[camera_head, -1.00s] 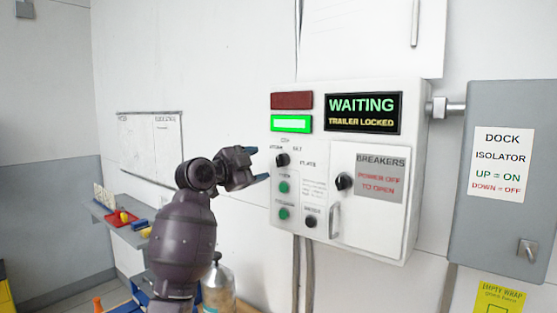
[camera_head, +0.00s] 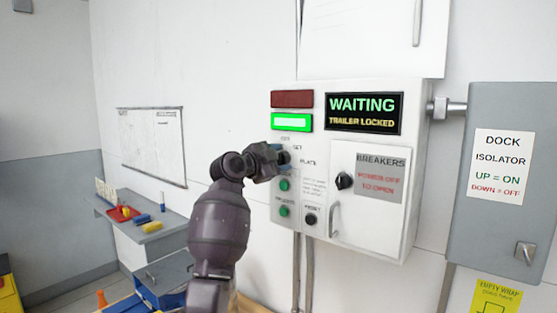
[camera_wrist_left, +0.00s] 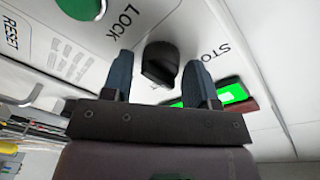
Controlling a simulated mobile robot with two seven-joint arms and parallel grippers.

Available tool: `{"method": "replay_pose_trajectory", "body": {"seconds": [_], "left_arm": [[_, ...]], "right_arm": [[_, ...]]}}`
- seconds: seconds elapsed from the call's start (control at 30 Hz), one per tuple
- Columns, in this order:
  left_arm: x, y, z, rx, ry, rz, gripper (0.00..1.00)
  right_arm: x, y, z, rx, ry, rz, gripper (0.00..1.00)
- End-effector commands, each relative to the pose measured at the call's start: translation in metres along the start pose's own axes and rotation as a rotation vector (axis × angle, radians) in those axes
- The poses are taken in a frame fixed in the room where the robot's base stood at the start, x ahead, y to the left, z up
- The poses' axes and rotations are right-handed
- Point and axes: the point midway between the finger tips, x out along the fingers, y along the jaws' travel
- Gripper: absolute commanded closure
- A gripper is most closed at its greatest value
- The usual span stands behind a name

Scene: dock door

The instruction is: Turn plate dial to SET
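The control box (camera_head: 420,200) is on the wall, with its plate dial (camera_head: 285,158) on the left side, mostly covered by my left gripper (camera_head: 277,157). In the left wrist view the black dial (camera_wrist_left: 160,60) sits between the two blue fingertips of my open left gripper (camera_wrist_left: 159,78). There is a gap on each side, so the fingers are around the dial and not visibly pressing it. "STO" and "LOCK" lettering shows beside it. In the head view SET is printed above right of the dial. Where its pointer aims cannot be told. My right gripper is not in view.
Green buttons (camera_head: 284,185) and a black knob (camera_head: 311,220) lie below the dial. A second black dial (camera_head: 345,181) is on the breaker door. The lit display (camera_head: 363,113) reads WAITING, TRAILER LOCKED. A grey isolator box (camera_head: 500,225) stands right; a shelf (camera_head: 160,232) lies left.

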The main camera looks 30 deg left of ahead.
Motion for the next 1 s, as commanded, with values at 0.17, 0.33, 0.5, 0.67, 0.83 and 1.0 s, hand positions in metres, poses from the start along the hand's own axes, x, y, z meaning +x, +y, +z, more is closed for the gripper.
{"method": "replay_pose_trajectory", "body": {"seconds": [0.17, 0.33, 0.5, 0.67, 0.83, 1.0], "left_arm": [[0.000, 0.000, 0.000, 0.000, 0.000, 0.000, 0.74], [0.000, 0.000, 0.000, 0.001, 0.000, 0.000, 0.84], [-0.001, 0.000, 0.001, 0.021, -0.002, 0.002, 0.84], [-0.001, 0.001, 0.002, 0.072, -0.007, 0.007, 0.84], [-0.001, 0.002, 0.003, 0.158, -0.014, 0.015, 0.84], [-0.001, 0.001, 0.002, 0.264, -0.021, 0.026, 0.84]], "right_arm": [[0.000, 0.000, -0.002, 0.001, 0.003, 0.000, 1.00], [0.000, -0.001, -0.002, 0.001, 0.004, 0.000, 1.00], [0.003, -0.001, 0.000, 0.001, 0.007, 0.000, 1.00], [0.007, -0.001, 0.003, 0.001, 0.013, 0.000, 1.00], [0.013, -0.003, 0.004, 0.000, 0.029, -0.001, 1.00], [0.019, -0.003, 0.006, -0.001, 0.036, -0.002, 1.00]]}}
